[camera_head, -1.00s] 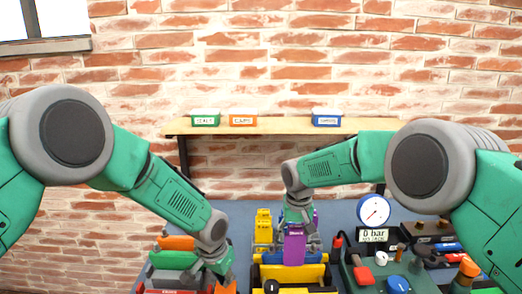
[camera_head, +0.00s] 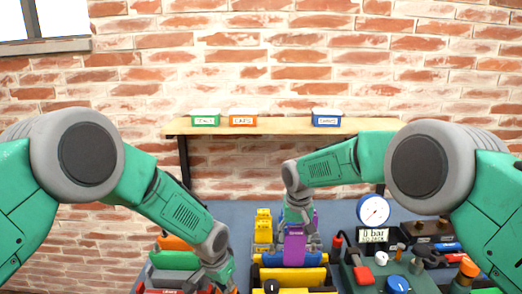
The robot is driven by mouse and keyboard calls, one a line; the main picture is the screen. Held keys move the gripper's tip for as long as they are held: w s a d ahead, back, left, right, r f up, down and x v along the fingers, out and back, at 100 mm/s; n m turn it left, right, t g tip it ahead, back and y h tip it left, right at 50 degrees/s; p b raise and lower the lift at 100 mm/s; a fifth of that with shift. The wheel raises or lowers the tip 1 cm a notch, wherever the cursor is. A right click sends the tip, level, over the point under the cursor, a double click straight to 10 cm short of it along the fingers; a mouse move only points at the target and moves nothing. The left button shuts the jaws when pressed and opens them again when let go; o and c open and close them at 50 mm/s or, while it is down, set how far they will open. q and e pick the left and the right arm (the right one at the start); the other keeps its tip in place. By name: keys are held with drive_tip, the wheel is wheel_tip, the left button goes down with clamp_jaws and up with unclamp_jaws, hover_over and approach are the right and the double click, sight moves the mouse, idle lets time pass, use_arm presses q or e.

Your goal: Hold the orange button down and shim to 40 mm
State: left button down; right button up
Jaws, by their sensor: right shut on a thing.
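My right gripper (camera_head: 297,236) is shut on a purple block (camera_head: 294,250), upright above a yellow fixture (camera_head: 292,274). Whether the block touches the fixture is hidden. Yellow blocks (camera_head: 263,226) stand just left of it. My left gripper (camera_head: 223,284) points down at the bottom edge, beside a green, grey and red stack. Its fingers are dark and partly cut off, so their opening is unclear. A sliver of orange (camera_head: 236,291) shows by its fingertips; I cannot tell whether they touch it. No 40 mm marking is readable.
A round gauge (camera_head: 373,210) stands above a display reading 0 bar (camera_head: 373,236). A green panel (camera_head: 378,272) with knobs lies at right, beside dark tool holders. A wooden shelf (camera_head: 270,125) with small labelled bins crosses the brick wall behind.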

sight(294, 253)
use_arm(q)
drive_tip(key=shift+f, duration=0.7)
use_arm(e)
drive_tip(key=shift+f, duration=0.1)
use_arm(q)
drive_tip(key=shift+s, duration=0.1)
use_arm(e)
drive_tip(key=shift+f, duration=1.4)
drive_tip(key=shift+f, duration=0.2)
drive_tip(key=shift+f, duration=1.25)
drive_tip(key=shift+f, duration=0.25)
drive_tip(key=shift+f, duration=0.1)
drive_tip(key=o, duration=1.7)
